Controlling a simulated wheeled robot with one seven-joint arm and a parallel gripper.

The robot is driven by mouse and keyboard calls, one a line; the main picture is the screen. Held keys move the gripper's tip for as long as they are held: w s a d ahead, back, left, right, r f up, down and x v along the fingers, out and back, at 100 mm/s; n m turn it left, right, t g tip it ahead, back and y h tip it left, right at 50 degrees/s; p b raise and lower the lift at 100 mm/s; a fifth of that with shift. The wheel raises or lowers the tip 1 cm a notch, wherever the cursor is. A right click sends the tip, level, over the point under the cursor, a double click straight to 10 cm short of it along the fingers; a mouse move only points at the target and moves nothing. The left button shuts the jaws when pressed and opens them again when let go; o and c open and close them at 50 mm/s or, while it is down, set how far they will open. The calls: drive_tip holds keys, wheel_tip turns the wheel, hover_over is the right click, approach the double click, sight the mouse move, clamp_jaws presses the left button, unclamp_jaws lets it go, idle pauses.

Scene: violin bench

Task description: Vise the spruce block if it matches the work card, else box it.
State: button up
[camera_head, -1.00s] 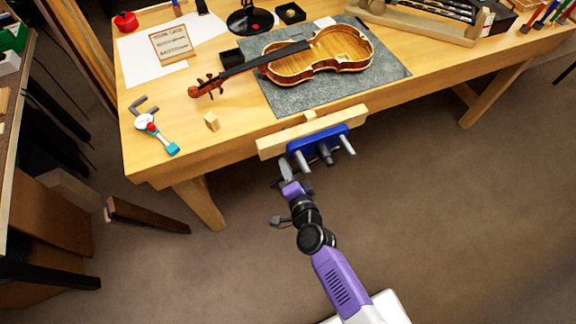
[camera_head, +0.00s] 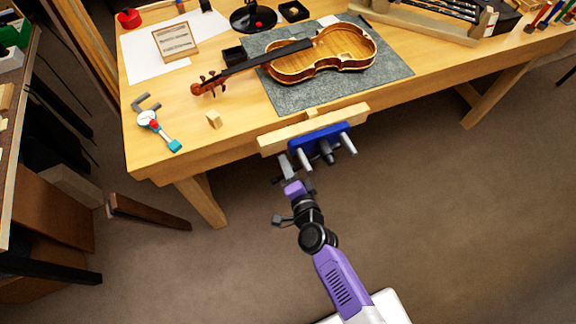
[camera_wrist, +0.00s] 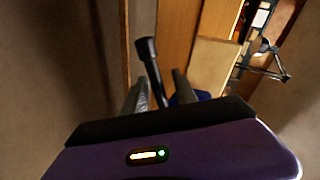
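A small pale wooden block (camera_head: 214,120), likely the spruce block, sits on the bench near its front edge, left of the vise. The vise (camera_head: 318,140) has wooden jaws and blue metalwork on the bench's front edge. A small pale wooden piece (camera_head: 311,113) shows at its jaws; whether it is clamped I cannot tell. My gripper (camera_head: 293,178) is below and in front of the vise, away from the block. In the wrist view its fingers (camera_wrist: 158,94) are apart, with a dark bar beyond them.
A violin (camera_head: 320,55) rests on a grey mat (camera_head: 282,97). Small black open boxes stand by the violin's neck (camera_head: 233,56) and at the back (camera_head: 292,12). The floor right of my arm is clear.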

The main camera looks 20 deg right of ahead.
drive_tip(key=v, duration=0.7)
drive_tip(key=shift+s+b, duration=0.25)
drive_tip(key=shift+b, duration=0.2)
